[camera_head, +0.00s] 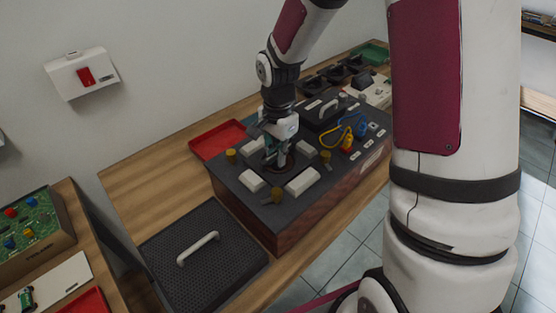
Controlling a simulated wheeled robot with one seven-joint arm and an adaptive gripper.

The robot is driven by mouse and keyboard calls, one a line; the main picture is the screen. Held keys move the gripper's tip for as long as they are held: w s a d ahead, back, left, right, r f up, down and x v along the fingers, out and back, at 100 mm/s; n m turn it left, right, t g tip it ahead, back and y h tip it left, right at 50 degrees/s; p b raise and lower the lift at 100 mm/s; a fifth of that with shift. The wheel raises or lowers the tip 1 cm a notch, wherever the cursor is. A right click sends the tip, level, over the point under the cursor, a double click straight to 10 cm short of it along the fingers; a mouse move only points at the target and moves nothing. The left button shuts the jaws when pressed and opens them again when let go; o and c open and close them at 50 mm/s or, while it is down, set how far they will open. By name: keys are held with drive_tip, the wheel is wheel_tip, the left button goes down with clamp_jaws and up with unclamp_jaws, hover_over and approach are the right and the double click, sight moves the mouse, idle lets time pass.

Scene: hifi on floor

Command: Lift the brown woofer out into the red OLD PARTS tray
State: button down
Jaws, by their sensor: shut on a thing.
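The hifi speaker cabinet (300,214) stands on the wooden table, with a dark top and reddish-brown wooden sides. The woofer (284,170) shows as a dark brownish round shape in the cabinet's top, between several white blocks (303,182). My gripper (277,162) points down over it, shut on it; the fingers hide much of it, and I cannot tell whether it is raised. The red tray (218,140) lies on the table behind and left of the cabinet. Its lettering cannot be read.
Several yellow-brown knobs (277,195) stand around the woofer. Blue and yellow cables with plugs (347,142) lie on the cabinet's right part. A black perforated grille (202,254) with a pale handle lies front left. The table's left part (150,186) is bare.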

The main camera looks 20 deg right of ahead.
wheel_tip(320, 180, up, 11)
drive_tip(key=shift+f, duration=0.2)
drive_tip(key=shift+w, duration=0.1)
idle(0.5)
